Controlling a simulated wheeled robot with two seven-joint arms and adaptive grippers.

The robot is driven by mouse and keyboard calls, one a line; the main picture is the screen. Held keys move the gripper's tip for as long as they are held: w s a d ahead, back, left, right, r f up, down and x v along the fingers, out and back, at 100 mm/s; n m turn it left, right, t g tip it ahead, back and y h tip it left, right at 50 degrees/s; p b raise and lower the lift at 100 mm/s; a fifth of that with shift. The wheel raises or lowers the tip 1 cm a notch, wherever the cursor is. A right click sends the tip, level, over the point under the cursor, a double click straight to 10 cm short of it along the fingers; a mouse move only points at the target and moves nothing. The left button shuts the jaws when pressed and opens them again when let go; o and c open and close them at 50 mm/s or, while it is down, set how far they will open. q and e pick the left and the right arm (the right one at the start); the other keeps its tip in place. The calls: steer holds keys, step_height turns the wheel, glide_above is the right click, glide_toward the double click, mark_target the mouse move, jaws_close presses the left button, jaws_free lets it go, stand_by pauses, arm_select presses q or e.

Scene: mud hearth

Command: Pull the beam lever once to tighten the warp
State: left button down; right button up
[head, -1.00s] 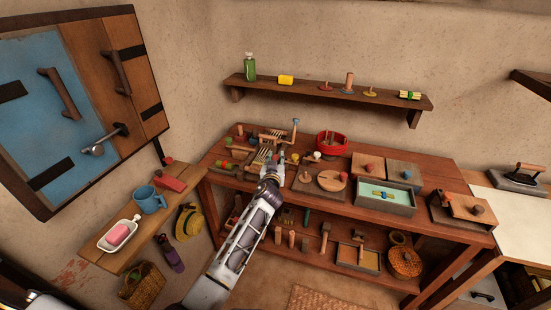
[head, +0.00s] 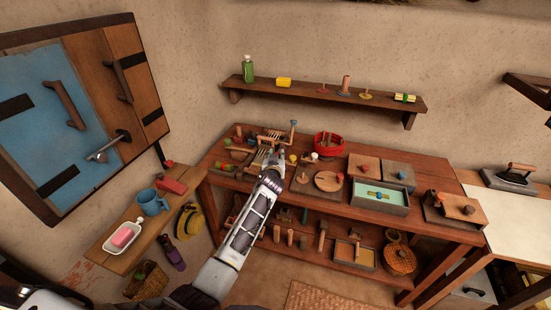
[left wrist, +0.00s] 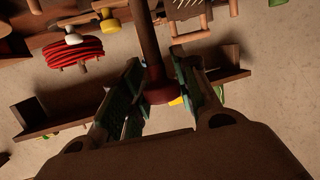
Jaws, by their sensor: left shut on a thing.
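My left gripper (head: 277,168) reaches over the workbench from the front. In the left wrist view the gripper (left wrist: 160,108) has its two fingers on either side of a dark brown lever (left wrist: 150,45) with a reddish-brown knob at its end, and it is shut on it. The knob (left wrist: 161,95) sits between the fingers. In the head view my gripper hides the lever. The small wooden loom (head: 270,138) with a comb-like part stands just behind the gripper; a blue-topped post (head: 293,124) rises at its right. My right gripper is not in view.
A wall shelf (head: 325,98) runs above.

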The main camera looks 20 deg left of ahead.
arm_select(q)
steer(key=shift+w+r, duration=0.2)
steer(key=shift+w, duration=0.5)
steer(key=shift+w+r, duration=0.1)
steer(key=shift+w, duration=0.5)
steer(key=shift+w+d+f+m+g+p, duration=0.1)
steer(key=shift+w+f+g+p, duration=0.15)
steer(key=shift+w+g, duration=0.3)
steer(key=shift+w+f+m+g+p, duration=0.1)
steer(key=shift+w+f+g+p, duration=0.2)
steer(key=shift+w, duration=0.5)
steer(key=shift+w+d+f+m+g+p, duration=0.1)
steer(key=shift+w+g+p, duration=0.2)
steer(key=shift+w+g, duration=0.3)
steer(key=shift+w, duration=0.15)
steer(key=c, duration=1.1)
jaws_free()
steer(key=shift+f, duration=0.2)
steer(key=shift+o, duration=0.2)
